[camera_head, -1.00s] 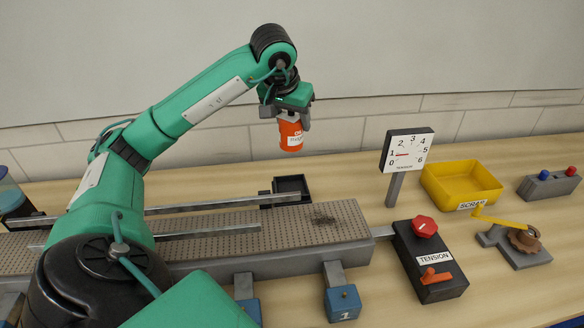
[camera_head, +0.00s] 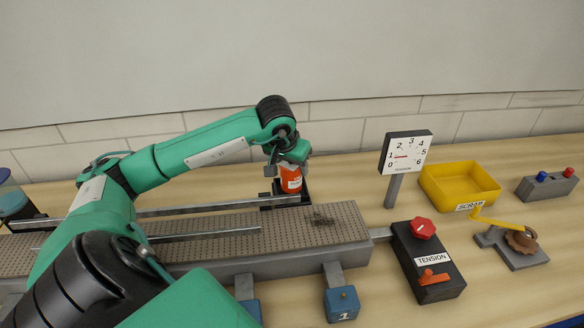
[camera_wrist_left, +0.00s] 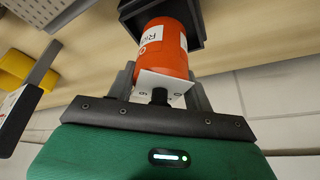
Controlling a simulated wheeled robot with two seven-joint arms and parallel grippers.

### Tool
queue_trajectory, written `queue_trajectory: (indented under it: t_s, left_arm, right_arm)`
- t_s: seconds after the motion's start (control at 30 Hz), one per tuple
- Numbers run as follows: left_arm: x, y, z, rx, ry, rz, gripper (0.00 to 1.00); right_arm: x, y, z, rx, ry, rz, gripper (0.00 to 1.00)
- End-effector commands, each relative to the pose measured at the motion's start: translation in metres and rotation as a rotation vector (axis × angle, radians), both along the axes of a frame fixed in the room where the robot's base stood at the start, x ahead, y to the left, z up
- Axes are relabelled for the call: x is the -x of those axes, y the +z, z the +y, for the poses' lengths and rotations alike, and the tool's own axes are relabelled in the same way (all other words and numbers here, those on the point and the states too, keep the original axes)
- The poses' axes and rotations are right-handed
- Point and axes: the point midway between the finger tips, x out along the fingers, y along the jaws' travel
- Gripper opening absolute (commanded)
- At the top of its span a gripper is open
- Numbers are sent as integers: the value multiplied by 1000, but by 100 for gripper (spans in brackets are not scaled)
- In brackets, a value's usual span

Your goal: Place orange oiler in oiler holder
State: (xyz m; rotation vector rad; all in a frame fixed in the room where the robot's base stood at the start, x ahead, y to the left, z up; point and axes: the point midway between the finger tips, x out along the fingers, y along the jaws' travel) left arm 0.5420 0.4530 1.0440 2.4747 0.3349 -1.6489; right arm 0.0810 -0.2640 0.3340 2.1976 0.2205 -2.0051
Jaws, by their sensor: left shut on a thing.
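The orange oiler (camera_head: 291,181) is an orange cylinder with a white label. My left gripper (camera_head: 283,166) is shut on it from above. In the left wrist view the oiler (camera_wrist_left: 165,45) sits between the fingers of my left gripper (camera_wrist_left: 160,85), with its far end at the mouth of a black open box, the oiler holder (camera_wrist_left: 196,22). In the head view the holder (camera_head: 306,190) stands behind the conveyor, and the oiler is at it, partly hiding it. How deep the oiler sits in it I cannot tell. My right gripper is not in view.
The conveyor (camera_head: 330,230) with metal rails (camera_head: 220,204) lies in front of the holder. A gauge (camera_head: 404,153) on a post, a tension box (camera_head: 428,260), a yellow scrap bin (camera_head: 460,185) and a crank (camera_head: 515,243) stand to the right. A wall rises behind the table.

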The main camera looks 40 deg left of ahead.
Motion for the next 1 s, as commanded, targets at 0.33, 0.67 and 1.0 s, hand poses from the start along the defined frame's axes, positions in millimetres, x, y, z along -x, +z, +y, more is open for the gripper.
queue_trajectory:
  t_s: [0.33, 0.67, 1.0]
  left_arm:
    - [0, -14, 0, -1, 0, -3, 20]
    - [0, -17, 0, 0, 0, -1, 73]
    - [0, -15, 0, 0, 0, -1, 74]
  right_arm:
    - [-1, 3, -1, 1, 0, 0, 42]
    - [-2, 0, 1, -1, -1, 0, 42]
    - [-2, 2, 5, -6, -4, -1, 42]
